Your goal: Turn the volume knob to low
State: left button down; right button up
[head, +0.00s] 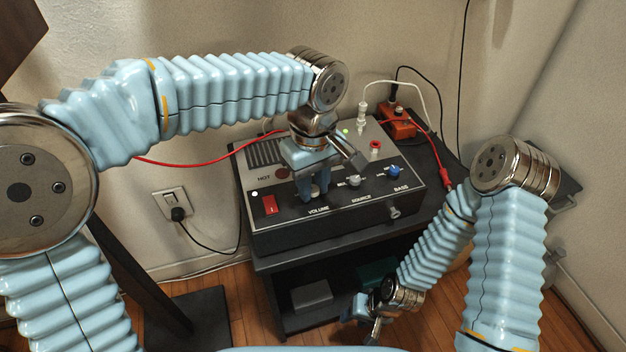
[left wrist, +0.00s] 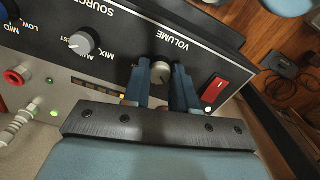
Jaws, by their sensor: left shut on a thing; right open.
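The volume knob (left wrist: 161,73) is a small pale round knob by the VOLUME label on the black front panel of the amplifier box (head: 330,230). In the left wrist view it sits between the two blue fingers of my left gripper (left wrist: 162,84), which is shut on it. In the head view my left gripper (head: 314,190) points down onto the panel above the VOLUME label, and its fingers hide the knob. The low mark and the knob's exact setting cannot be read. My right gripper (head: 364,316) is open and empty, low beside the black stand.
A red switch (head: 270,204) is left of the volume knob; the grey source knob (head: 354,181) and blue bass knob (head: 395,171) are right. Cables run to an orange box (head: 397,122) behind. A wall outlet (head: 172,203) is at left. The black stand (head: 275,270) holds the amplifier.

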aim_at(313, 189)
pick_arm(q)
jog(key=shift+n, duration=0.8)
jog(key=c, duration=0.9)
grip_release()
notch_tip(313, 189, up, 14)
jog(key=p, duration=0.2)
jog(key=shift+f, duration=0.15)
